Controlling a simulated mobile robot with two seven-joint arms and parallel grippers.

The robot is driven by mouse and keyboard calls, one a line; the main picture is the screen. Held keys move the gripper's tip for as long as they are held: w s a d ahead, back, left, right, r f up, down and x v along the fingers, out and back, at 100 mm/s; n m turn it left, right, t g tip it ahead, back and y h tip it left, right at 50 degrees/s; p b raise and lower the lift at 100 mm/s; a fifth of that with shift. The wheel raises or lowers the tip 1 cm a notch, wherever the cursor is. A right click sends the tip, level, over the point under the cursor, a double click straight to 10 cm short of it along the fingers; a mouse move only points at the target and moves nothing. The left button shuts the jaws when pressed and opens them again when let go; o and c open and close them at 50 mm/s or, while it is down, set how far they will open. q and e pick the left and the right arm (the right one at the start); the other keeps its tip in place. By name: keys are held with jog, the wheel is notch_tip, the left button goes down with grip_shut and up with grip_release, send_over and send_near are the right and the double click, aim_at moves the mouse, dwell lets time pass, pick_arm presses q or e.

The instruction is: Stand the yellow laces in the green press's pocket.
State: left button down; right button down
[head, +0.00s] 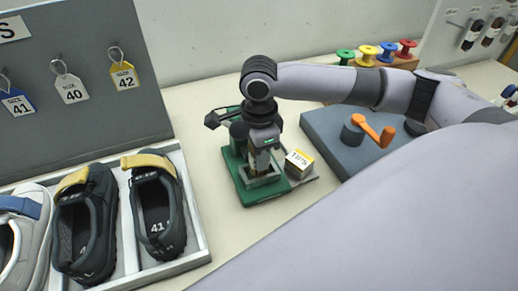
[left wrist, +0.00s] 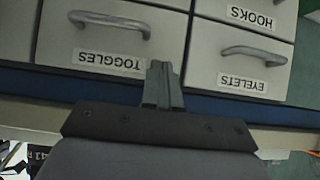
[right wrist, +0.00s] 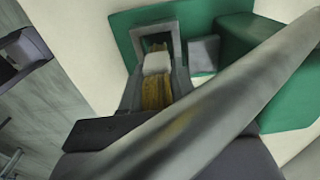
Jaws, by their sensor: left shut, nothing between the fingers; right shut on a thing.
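The green press (head: 243,183) stands on the table in the middle of the head view. My right gripper (head: 262,163) points down over it. In the right wrist view my right gripper (right wrist: 155,100) is shut on the yellow laces (right wrist: 154,92), a bundle with a white band. Their far end is at the mouth of the grey square-rimmed pocket (right wrist: 137,40) on the green base. I cannot tell how deep they reach. In the head view gripper and press mostly hide the laces. My left gripper (left wrist: 162,85) is shut and empty in front of drawers.
A box marked TIPS (head: 299,163) sits just right of the press. A grey block with an orange crank (head: 373,130) is further right. Colored spools (head: 367,55) stand behind. Labelled drawers (left wrist: 105,45) face my left gripper.

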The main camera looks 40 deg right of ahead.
jog(key=c, duration=0.8)
grip_release()
jog(key=shift+r, duration=3.55)
